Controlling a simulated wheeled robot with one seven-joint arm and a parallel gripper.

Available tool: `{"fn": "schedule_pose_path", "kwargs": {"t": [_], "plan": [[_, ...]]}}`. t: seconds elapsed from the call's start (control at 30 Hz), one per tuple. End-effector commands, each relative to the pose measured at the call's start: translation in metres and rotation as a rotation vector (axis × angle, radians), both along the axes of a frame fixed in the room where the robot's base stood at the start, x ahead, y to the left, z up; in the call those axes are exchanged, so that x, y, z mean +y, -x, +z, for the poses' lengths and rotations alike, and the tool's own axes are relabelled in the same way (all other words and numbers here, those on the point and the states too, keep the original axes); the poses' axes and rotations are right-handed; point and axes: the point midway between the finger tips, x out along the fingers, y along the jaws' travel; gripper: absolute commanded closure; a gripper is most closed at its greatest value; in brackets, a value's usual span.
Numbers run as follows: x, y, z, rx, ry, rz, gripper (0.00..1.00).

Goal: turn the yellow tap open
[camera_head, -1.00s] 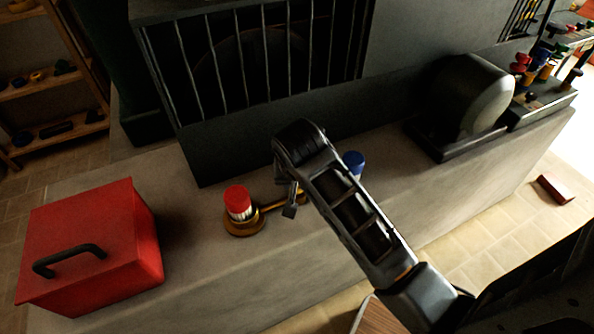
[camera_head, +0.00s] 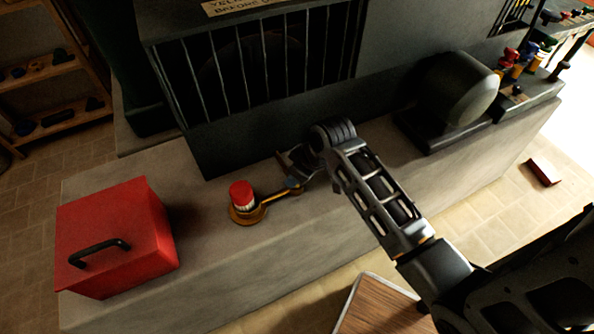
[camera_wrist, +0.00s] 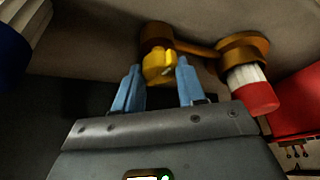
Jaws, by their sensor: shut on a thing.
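The yellow tap (camera_wrist: 158,66) is a small rounded knob on a brass fitting (camera_wrist: 157,35) in the wrist view. My gripper (camera_wrist: 159,78) has one blue finger on each side of the tap and is shut on it. In the head view my gripper (camera_head: 292,178) is at the right end of the brass bar (camera_head: 275,198), and the tap is hidden there. A red-capped part (camera_head: 241,194) with a white body stands on the brass base at the bar's other end; it also shows in the wrist view (camera_wrist: 252,92).
A red box (camera_head: 120,225) with a black handle stands on the ledge at the left. A barred dark housing (camera_head: 265,75) rises behind. A dark rounded machine (camera_head: 455,90) stands at the right. A blue-capped part (camera_wrist: 14,55) shows at the wrist view's left edge.

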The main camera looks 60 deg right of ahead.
Motion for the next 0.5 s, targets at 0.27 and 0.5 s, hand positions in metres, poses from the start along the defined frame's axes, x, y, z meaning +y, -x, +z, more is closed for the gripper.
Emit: {"fn": "schedule_pose_path", "kwargs": {"t": [0.27, 0.5], "plan": [[-0.0014, -0.0008, 0.0002, -0.001, 0.001, 0.183, 0.91], [-0.0020, -0.0011, 0.0005, -0.002, 0.001, 0.267, 0.91]]}}
